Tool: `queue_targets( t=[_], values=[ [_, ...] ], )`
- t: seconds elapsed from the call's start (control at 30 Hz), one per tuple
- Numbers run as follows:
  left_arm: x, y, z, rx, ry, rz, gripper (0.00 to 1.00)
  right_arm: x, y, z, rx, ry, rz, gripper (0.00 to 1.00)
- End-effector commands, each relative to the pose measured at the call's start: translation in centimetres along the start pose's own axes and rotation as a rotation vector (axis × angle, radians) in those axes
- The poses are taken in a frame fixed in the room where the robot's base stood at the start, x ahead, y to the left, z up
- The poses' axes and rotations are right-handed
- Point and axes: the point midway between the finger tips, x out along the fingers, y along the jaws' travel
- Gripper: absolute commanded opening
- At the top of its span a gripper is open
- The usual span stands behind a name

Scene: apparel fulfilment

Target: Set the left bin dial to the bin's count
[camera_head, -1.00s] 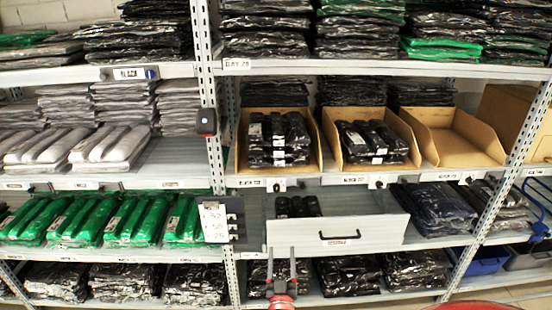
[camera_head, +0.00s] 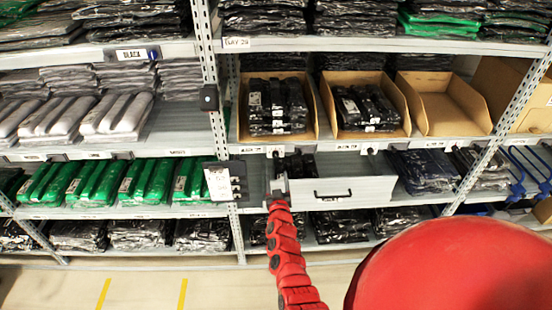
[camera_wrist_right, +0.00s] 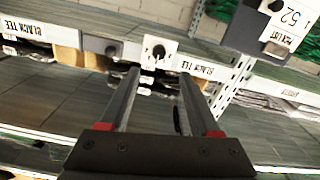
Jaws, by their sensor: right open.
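The left bin (camera_head: 243,112) is an open tan box on the middle shelf, holding stacked black packages. Its dial (camera_head: 275,151) is a dark knob on a small white plate on the shelf edge below it; the same kind of knob (camera_wrist_right: 158,51) shows in the right wrist view. My right gripper (camera_head: 278,186) is below the dial, in front of the left end of the white drawer front. In the right wrist view the right gripper (camera_wrist_right: 157,74) is open, fingers apart and empty, with the knob beyond the fingertips, not touched. The dial's setting is too small to read. My left gripper is not seen.
The white drawer front (camera_head: 345,192) with a black handle juts out below the bins. A dark unit with a white card (camera_head: 219,183) hangs by the upright at left. Another filled bin (camera_head: 331,108) and an empty bin (camera_head: 440,108) stand to the right.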

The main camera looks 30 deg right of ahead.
Motion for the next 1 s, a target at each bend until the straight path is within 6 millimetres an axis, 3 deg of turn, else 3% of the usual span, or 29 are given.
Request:
queue_targets(
  t=[0.3,0.6,1.0],
  values=[
    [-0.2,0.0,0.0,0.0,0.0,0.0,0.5,4.9,0.1,-0.2,-0.002,0.004,0.003,0.63],
    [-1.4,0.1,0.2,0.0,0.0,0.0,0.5,8.4,0.2,0.0,-0.001,0.004,0.006,0.63],
    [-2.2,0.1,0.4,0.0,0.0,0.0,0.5,10.3,0.2,0.0,-0.001,0.002,0.004,0.63]
  ],
)
